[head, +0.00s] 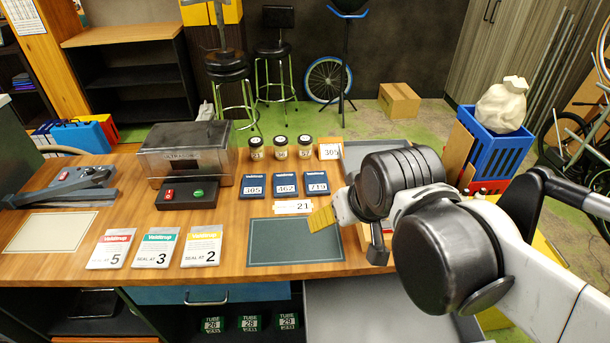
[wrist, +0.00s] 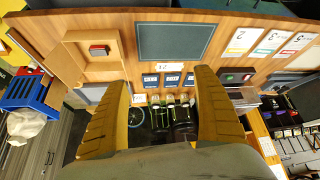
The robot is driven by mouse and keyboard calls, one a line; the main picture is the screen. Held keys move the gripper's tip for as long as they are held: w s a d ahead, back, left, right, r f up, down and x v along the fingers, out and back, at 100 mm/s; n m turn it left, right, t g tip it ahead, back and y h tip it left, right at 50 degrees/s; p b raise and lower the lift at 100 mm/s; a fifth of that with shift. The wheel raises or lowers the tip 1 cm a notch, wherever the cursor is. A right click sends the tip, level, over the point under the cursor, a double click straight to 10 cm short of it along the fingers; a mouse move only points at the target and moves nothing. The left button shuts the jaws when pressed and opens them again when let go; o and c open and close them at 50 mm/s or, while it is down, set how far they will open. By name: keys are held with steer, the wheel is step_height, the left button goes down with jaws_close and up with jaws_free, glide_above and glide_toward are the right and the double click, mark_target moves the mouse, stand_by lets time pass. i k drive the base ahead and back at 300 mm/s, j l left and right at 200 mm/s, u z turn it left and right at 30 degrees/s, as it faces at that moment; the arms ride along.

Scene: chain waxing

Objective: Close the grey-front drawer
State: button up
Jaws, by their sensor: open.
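In the head view, a grey open drawer (head: 350,312) extends from under the bench's front edge, right of the dark mat. I see its light grey inside; its front face is cut off or hidden, partly behind my arm. A blue-front drawer (head: 215,293) with a metal handle is to its left and looks shut. My gripper (head: 322,218) is above the bench, over the mat's right side, apart from the grey drawer. One yellow finger shows there. In the wrist view, both yellow fingers of my gripper (wrist: 162,80) are spread wide with nothing between them.
The bench top (head: 220,222) carries a dark mat (head: 290,242), seal cards (head: 157,248), blue number cards (head: 286,183), jars (head: 280,147) and a clear-lidded machine (head: 185,152). In the wrist view, a wooden tray (wrist: 75,62) holds a red-topped block (wrist: 98,50). A blue crate (head: 492,150) stands behind.

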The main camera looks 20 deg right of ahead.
mark_target(374, 308)
steer(key=k+l, duration=0.6)
steer(key=k, duration=0.15)
steer(key=k+l+u, duration=0.1)
steer(key=k+l, duration=0.25)
steer(key=l, duration=0.15)
steer(key=k+l+u, duration=0.1)
steer(key=k+l, duration=0.3)
